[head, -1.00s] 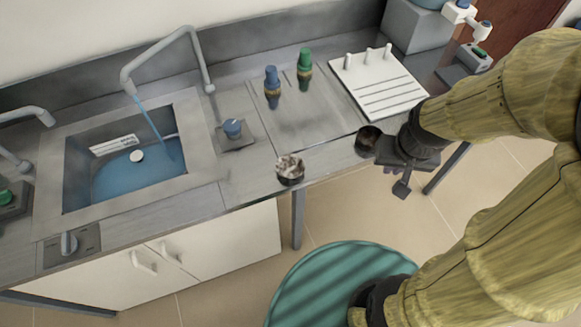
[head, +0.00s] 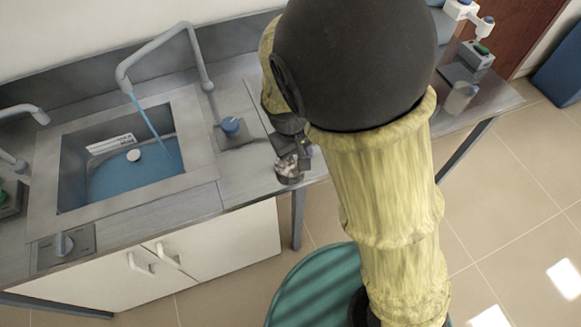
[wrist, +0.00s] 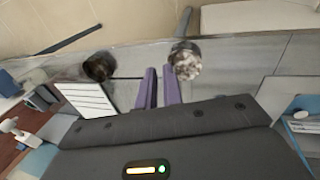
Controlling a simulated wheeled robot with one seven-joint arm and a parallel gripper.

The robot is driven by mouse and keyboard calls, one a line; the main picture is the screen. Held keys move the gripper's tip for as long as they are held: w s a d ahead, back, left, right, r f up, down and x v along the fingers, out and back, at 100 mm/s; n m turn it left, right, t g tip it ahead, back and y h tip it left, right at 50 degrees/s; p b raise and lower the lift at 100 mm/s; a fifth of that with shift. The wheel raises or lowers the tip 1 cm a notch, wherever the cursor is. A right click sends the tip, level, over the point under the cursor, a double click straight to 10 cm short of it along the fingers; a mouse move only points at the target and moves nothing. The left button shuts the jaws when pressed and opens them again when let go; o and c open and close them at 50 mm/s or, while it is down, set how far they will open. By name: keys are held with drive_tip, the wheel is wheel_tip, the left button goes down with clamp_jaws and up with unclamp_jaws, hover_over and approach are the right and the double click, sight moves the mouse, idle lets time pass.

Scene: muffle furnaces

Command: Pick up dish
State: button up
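A small dark round dish (head: 288,175) with whitish-brown chunks stands near the counter's front edge in the head view. It also shows in the wrist view (wrist: 187,62), just right of the fingertips. A second dark dish (wrist: 99,66), with no chunks visible, stands at left in the wrist view; my arm hides it in the head view. My gripper (wrist: 159,68) has two purple fingers with a narrow empty gap between them. In the head view my gripper is close to the chunk-filled dish and partly overlaps it. I cannot tell whether they touch.
A white grooved board (wrist: 85,98) lies near the second dish. The counter's front edge is close to both dishes.

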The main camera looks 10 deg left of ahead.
drive_tip(key=s+a+n+t+h, duration=0.1)
drive_tip(key=s+a+n+t, duration=0.1)
drive_tip(key=a, duration=1)
drive_tip(key=shift+s+a+f+n+t+b, duration=0.15)
drive_tip(key=shift+s+f+n+t+b, duration=0.25)
drive_tip(key=shift+s+n, duration=0.6)
drive_tip(key=p, duration=0.1)
approach(280, 178)
drive_tip(key=shift+w+d+f, duration=0.15)
drive_tip(key=shift+w+f, duration=0.1)
drive_tip(key=shift+w, duration=0.2)
drive_tip(key=shift+w+d+f, duration=0.2)
drive_tip(key=shift+w, duration=0.25)
drive_tip(key=shift+d+p+x, duration=0.1)
drive_tip(key=shift+p+x, duration=0.3)
drive_tip(key=shift+x, duration=0.9)
drive_tip(key=shift+d+p+x, duration=0.15)
drive_tip(key=shift+p+x, duration=0.25)
drive_tip(key=shift+x, duration=0.9)
drive_tip(key=shift+r, duration=0.1)
